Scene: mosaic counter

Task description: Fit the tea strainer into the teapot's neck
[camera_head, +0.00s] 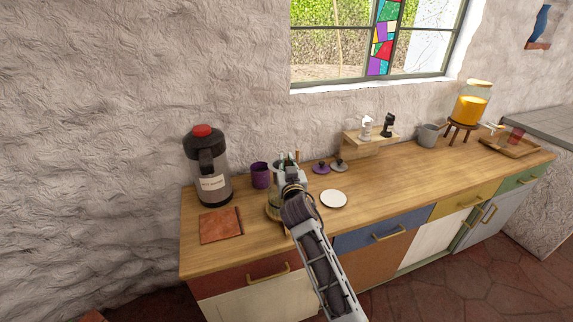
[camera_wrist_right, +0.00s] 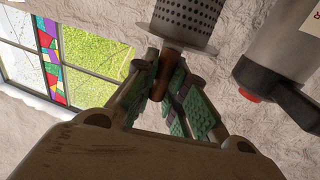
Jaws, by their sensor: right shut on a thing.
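My right gripper (camera_head: 288,160) is above the counter, over or just in front of a glass vessel (camera_head: 273,198) that looks like the teapot. The arm hides most of the vessel, and its neck cannot be made out. In the wrist view the gripper (camera_wrist_right: 163,78) is shut on the brown wooden knob (camera_wrist_right: 161,80) of the tea strainer (camera_wrist_right: 188,14). The strainer is a grey perforated metal cylinder with a rim at the knob end. Its far end is cut off by the picture's edge. My left gripper is not in view.
A black-and-grey flask (camera_head: 208,170) with a red top and a purple cup (camera_head: 260,176) stand to the left. A brown mat (camera_head: 221,226) lies in front. The right counter front is clear.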

